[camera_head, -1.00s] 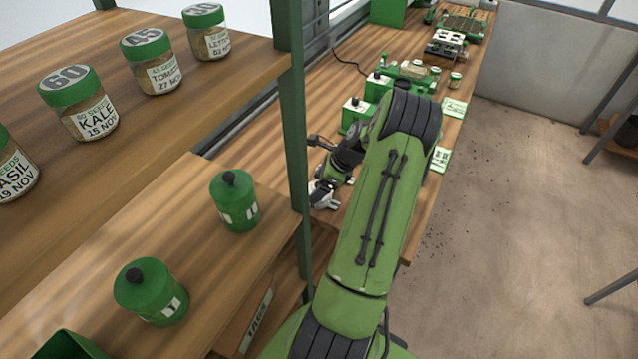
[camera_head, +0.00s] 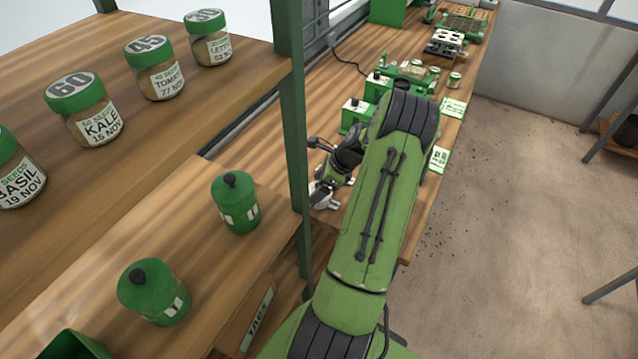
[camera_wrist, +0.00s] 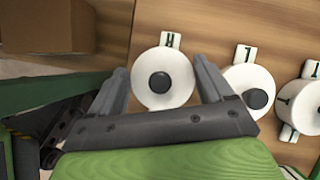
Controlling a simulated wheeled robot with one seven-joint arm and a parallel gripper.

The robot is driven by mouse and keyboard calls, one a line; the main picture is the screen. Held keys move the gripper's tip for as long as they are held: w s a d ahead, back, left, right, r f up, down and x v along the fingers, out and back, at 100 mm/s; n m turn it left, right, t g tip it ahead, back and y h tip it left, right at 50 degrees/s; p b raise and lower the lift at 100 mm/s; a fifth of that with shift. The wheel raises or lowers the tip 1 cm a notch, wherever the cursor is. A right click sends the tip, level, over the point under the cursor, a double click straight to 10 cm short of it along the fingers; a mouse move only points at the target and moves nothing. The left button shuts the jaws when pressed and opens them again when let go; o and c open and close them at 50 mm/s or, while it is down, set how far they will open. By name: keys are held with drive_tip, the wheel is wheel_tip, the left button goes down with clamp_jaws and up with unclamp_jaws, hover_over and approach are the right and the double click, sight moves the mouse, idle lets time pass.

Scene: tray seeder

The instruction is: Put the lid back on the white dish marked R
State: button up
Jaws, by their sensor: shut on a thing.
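In the wrist view my gripper (camera_wrist: 160,85) has one finger on each side of a round white lid (camera_wrist: 148,92) with a black knob. The fingers are closed against its rim. A white tab (camera_wrist: 170,41) with a dark letter shows just beyond it; I cannot tell whether it reads R. In the head view my gripper (camera_head: 325,198) is low over the bench, partly hidden by my arm.
A green shelf post (camera_head: 293,130) stands close left of my gripper. Green knobbed canisters (camera_head: 237,208) (camera_head: 152,292) stand on the lower shelf, and labelled seed jars (camera_head: 85,110) above. Green-and-white knobbed boxes (camera_head: 355,112) and a card (camera_head: 440,158) lie farther along the bench.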

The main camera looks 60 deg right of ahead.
idle(0.9)
drive_tip(key=o, duration=0.9)
drive_tip(key=shift+p, duration=0.35)
wheel_tip(320, 180, up, 7)
drive_tip(key=p, duration=0.6)
drive_tip(key=shift+p, duration=0.3)
drive_tip(key=shift+c, duration=0.2)
clamp_jaws()
